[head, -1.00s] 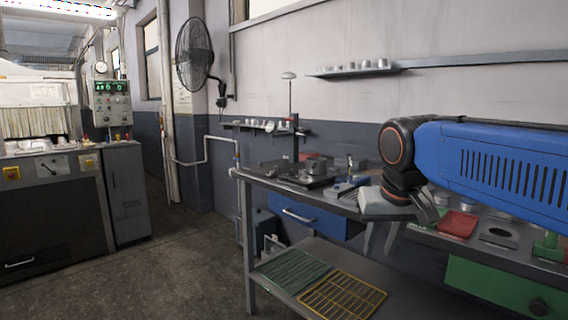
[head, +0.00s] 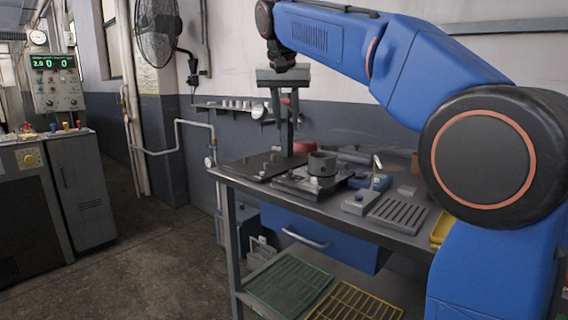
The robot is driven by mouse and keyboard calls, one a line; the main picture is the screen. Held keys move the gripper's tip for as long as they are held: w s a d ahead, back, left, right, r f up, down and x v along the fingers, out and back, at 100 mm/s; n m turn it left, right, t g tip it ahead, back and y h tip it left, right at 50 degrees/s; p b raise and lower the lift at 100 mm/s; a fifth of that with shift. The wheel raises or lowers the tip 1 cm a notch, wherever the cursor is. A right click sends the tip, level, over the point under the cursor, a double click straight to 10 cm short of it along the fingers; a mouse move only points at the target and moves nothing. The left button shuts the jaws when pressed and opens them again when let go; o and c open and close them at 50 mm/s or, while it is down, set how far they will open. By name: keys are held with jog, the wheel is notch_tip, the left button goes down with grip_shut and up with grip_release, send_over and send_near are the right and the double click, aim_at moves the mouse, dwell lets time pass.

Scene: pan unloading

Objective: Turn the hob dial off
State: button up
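A small pale knob (head: 314,181), which looks like the dial, shows at the hob's front below the pan. It is too small to read its setting. My gripper (head: 286,122) hangs fingers down in the head view, above and a little left of the pan. Its two fingers are apart with nothing visible between them. They overlap a stand behind them in the picture, so their exact depth is unclear.
A stand with a red part rises behind the hob. The floor at left is clear.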

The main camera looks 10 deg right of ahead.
aim_at(290, 171)
jog(key=x, duration=1.7)
jog(key=shift+w+f, duration=0.1)
jog(key=shift+w, duration=0.05)
jog(key=shift+c, duration=0.6)
grip_shut()
